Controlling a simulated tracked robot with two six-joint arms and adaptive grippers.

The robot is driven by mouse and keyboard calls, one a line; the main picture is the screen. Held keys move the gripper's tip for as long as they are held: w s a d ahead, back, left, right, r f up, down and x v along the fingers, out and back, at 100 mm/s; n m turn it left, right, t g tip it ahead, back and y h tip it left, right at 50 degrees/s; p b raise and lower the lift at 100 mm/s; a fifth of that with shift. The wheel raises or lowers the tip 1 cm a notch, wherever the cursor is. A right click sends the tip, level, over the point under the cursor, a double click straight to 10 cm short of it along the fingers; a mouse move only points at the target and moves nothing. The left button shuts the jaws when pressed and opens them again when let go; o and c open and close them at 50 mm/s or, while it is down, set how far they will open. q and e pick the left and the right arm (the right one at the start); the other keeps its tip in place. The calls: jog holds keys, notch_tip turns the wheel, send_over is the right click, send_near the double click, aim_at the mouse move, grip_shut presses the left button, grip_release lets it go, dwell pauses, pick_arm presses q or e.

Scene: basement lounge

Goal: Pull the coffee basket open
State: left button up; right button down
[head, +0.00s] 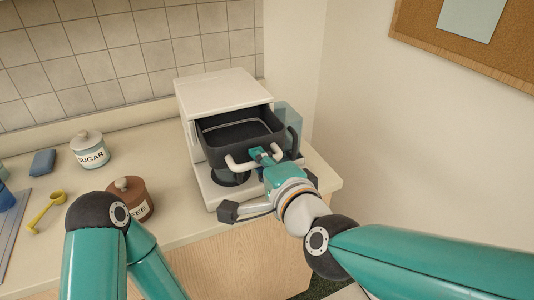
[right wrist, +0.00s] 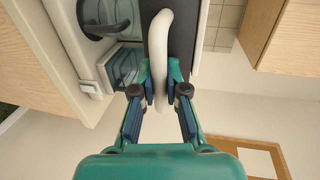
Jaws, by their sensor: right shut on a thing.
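The white coffee machine (head: 222,88) stands on the counter against the tiled wall. Its dark coffee basket (head: 240,135) sticks out of the front, and its open top shows. The basket has a pale curved handle (head: 238,165) on its front; the handle runs upright in the right wrist view (right wrist: 162,45). My right gripper (head: 261,154) is shut on this handle near its right end. In the right wrist view its fingers (right wrist: 161,82) lie on both sides of the handle. Only my left arm's links show in the head view; the left gripper is out of view.
A glass water tank (head: 289,118) is at the machine's right side. A brown coffee jar (head: 133,198), a sugar jar (head: 89,149), a yellow scoop (head: 45,211) and a blue block (head: 42,162) are on the counter to the left. A wall rises close on the right.

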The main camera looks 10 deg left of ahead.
jog(key=shift+s+d+r, duration=0.1)
jog(key=shift+s+r, duration=0.05)
jog(key=shift+s, duration=0.05)
jog(key=c, duration=1.2)
grip_release()
jog(key=v, duration=1.2)
